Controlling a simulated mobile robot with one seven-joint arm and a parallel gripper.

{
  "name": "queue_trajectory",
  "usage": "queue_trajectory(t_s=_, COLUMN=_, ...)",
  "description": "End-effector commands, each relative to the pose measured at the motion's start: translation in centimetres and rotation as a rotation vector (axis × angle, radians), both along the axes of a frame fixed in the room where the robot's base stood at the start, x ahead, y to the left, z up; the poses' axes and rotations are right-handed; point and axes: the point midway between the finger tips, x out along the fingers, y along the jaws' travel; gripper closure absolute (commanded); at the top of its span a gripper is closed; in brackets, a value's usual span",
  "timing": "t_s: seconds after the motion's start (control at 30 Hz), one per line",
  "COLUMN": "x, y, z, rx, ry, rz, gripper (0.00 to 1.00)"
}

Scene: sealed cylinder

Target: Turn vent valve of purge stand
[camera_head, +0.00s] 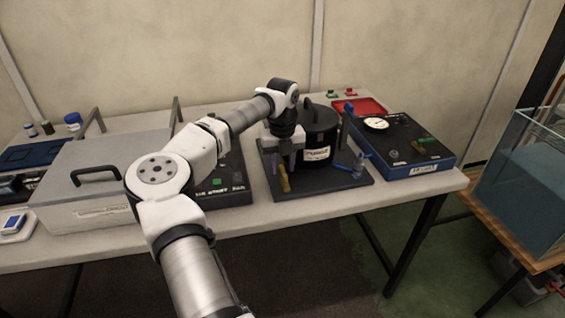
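A dark base plate (325,186) carries a black lidded cylinder (321,125) with a white label. A yellow handle (284,179) stands at the plate's front left, and a blue valve handle (358,164) is at its right. A blue box (418,165) to the right has a dark top with a round gauge and a green handle (428,141). Labels are too small to read, so I cannot tell which handle is the vent valve. My gripper (282,162) points down just above the yellow handle, left of the cylinder. Contact and finger opening are unclear.
A grey lidded case (100,170) with a black handle stands on the left of the table. A dark panel with a green button (217,182) lies partly behind my arm. A red tray (364,106) is at the back. A glass tank (525,165) stands right of the table.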

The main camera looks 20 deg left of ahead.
Motion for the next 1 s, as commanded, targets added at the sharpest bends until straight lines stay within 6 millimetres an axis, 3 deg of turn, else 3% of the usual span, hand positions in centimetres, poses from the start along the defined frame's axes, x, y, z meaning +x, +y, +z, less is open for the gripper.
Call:
queue_trajectory(t_s=0.23, x=-0.01, y=0.0, z=-0.07, rx=0.0, ry=0.0, rz=0.0, gripper=0.66)
queue_trajectory(t_s=0.5, x=-0.01, y=0.0, z=-0.04, rx=0.0, ry=0.0, rz=0.0, gripper=1.0)
queue_trajectory(t_s=1.0, x=0.16, y=-0.24, z=0.05, rx=0.001, ry=0.001, rz=-0.101, gripper=1.0)
